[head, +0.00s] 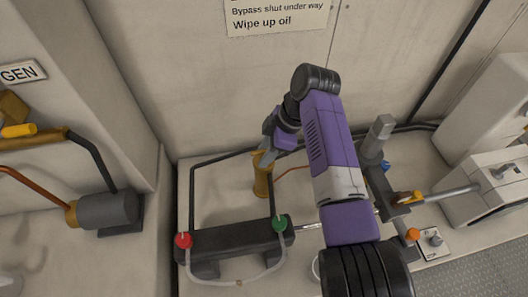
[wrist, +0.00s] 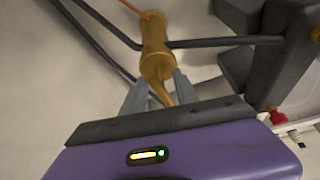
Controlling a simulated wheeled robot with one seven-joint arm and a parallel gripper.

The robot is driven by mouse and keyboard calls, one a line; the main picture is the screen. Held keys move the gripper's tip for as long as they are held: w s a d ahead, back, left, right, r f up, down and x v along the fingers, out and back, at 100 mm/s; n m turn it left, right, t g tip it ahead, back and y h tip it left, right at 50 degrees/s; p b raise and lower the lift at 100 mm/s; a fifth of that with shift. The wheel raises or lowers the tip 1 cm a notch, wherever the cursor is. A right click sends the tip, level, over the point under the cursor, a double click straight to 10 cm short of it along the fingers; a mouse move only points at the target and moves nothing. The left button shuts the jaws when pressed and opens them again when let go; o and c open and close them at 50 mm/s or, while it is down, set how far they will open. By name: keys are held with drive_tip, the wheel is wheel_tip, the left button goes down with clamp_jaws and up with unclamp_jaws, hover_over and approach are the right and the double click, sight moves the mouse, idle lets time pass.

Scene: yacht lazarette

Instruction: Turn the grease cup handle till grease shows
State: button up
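The grease cup (head: 262,177) is a brass-coloured upright cylinder at the back of the bench, left of my arm in the head view. In the wrist view the grease cup (wrist: 154,42) is close ahead, with a slim brass handle (wrist: 163,92) extending from its near end toward my palm. My gripper (wrist: 162,76) has its two grey fingers on either side of the handle. They look apart, with a gap beside the handle; contact at the tips is unclear. In the head view my gripper (head: 271,145) is at the cup's top. I see no grease.
Dark pipes (head: 192,190) run beside and behind the cup. A dark block with a red knob (head: 183,240) and a green knob (head: 279,223) stands in front. A grey valve (head: 378,135) and orange-handled fitting (head: 408,197) are to the right. The wall is close behind.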

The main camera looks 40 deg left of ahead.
drive_tip(key=shift+s+a+f, duration=0.15)
drive_tip(key=shift+f, duration=0.45)
